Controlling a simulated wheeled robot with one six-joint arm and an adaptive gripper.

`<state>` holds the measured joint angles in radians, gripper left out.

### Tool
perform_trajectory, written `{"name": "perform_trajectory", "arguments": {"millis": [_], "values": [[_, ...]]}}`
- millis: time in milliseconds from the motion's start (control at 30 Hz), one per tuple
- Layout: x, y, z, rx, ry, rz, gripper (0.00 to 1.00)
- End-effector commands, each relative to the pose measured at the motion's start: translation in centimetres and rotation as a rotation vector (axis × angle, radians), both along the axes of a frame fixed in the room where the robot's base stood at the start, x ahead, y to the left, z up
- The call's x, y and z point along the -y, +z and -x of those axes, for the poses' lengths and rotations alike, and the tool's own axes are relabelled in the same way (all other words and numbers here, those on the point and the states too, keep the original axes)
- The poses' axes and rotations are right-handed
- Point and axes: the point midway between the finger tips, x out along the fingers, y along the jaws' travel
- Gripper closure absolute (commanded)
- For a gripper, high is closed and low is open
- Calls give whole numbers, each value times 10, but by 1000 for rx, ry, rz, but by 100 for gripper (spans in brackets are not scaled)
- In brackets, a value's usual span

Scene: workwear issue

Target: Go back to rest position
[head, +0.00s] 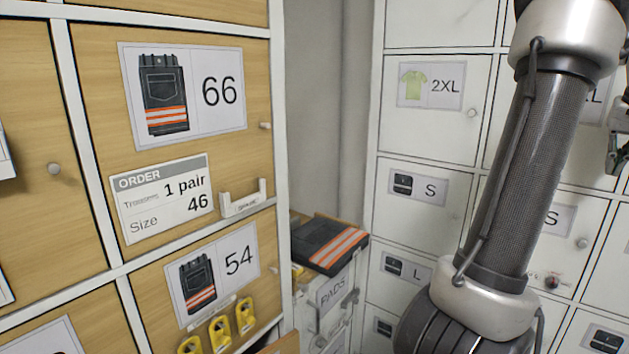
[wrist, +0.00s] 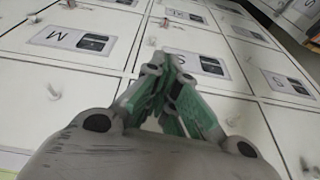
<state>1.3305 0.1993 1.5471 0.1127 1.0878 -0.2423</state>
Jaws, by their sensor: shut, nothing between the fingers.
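My gripper (wrist: 172,62) shows in the wrist view with its fingertips together and nothing between them. It faces the white locker doors (wrist: 100,38) labelled S and M; I cannot tell how close it is to them. In the head view only a small part of my gripper (head: 617,150) shows at the right edge. My arm (head: 525,170) rises through the right side of the head view, in front of the white lockers.
Wooden lockers (head: 200,100) stand at left with an order card (head: 163,198) reading 1 pair, size 46. Folded dark trousers with orange stripes (head: 328,243) lie on a small cabinet marked PADS (head: 333,290). Yellow items (head: 220,333) hang below the 54 label.

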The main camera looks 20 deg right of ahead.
Motion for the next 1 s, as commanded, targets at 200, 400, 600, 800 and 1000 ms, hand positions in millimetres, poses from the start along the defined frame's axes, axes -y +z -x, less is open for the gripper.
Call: {"name": "perform_trajectory", "arguments": {"millis": [200, 400, 600, 800, 1000], "values": [[-104, -38, -33, -37, 32, -88, 100], [-231, -54, -86, -67, 234, -94, 100], [-361, -77, -102, -82, 543, -59, 100], [-447, -93, -95, -53, 870, 2, 100], [-487, -80, -104, 22, 1069, 56, 100]]}}
